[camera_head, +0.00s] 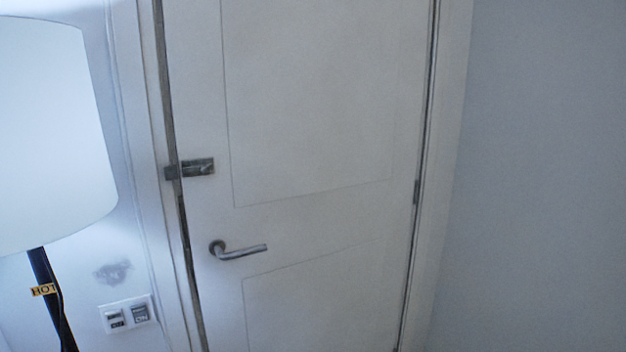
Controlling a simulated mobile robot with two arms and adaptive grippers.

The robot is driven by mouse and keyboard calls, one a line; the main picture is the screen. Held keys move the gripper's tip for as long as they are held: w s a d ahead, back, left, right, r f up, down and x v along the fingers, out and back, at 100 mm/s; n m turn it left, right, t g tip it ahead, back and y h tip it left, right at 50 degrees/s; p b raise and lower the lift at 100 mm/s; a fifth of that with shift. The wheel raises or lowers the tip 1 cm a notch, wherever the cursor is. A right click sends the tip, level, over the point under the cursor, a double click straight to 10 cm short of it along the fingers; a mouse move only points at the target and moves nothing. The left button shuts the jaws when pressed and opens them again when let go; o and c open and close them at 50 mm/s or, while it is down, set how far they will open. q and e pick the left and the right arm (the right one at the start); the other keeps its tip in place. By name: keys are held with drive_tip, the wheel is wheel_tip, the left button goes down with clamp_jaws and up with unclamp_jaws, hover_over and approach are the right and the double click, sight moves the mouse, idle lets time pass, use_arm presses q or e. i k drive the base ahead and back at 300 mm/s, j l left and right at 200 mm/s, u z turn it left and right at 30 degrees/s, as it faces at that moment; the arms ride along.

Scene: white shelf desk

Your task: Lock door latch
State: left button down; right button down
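The latch (198,168) is a small dark metal slide bolt on the left edge of the white door (310,100), above the handle. A keeper piece (171,172) sits at its left on the door frame. The gap between the two is narrow, and I cannot tell whether the bolt reaches into the keeper. The door looks closed in its frame. Neither of my grippers is in view.
A silver lever handle (238,250) sticks out below the latch. A lamp with a white shade (50,130) and dark stand (50,300) stands at the left. Wall switches (127,314) are beside it. The bare wall (550,180) fills the right.

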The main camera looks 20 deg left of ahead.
sight(205, 170)
drive_tip(key=u, duration=1.25)
